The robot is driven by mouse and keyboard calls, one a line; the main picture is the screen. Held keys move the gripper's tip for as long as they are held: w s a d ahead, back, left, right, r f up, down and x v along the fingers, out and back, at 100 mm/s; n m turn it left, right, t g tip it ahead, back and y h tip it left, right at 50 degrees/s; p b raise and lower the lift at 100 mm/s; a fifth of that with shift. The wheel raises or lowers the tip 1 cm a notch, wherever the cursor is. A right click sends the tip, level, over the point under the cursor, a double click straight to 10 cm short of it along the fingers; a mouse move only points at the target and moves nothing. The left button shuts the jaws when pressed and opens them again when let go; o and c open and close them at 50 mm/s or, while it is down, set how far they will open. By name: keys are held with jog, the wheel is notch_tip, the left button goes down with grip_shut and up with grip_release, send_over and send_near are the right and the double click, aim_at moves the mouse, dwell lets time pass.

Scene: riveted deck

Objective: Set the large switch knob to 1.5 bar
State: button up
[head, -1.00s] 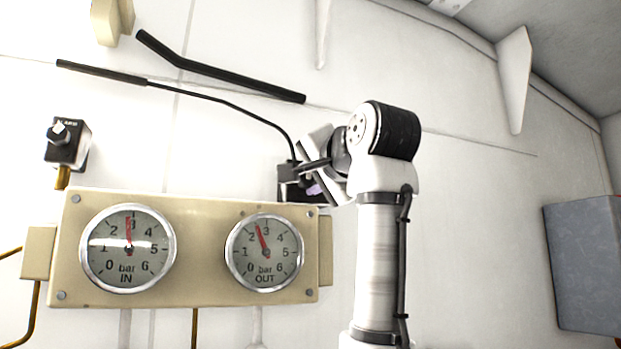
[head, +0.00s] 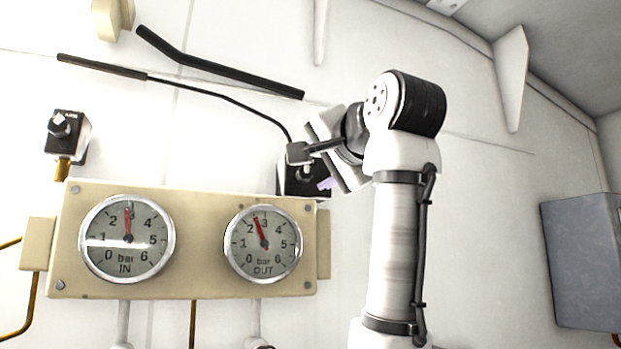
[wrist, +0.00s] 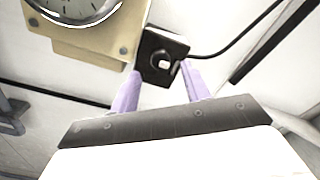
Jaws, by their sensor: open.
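A black switch box (head: 292,182) is on the wall just above the right end of the gauge panel, partly hidden by my gripper. In the wrist view the box (wrist: 152,74) has a small pale-tipped knob (wrist: 163,63). My gripper (wrist: 161,67) is open, its purple fingers apart on either side of the knob's line of sight. I cannot tell whether they touch it. In the head view one purple fingertip (head: 326,184) shows beside the box. The OUT gauge (head: 263,244) has its red needle between 2 and 3.
The cream panel (head: 190,285) also carries the IN gauge (head: 127,240), needle near 3. A smaller black alarm switch (head: 64,134) is at the left. A black cable (head: 225,101) runs to the switch box. A grey box (head: 582,260) is at the far right.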

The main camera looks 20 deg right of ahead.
jog(key=s+b, duration=0.2)
jog(key=s, duration=0.8)
jog(key=shift+w+d, duration=0.1)
jog(key=shift+d, duration=0.05)
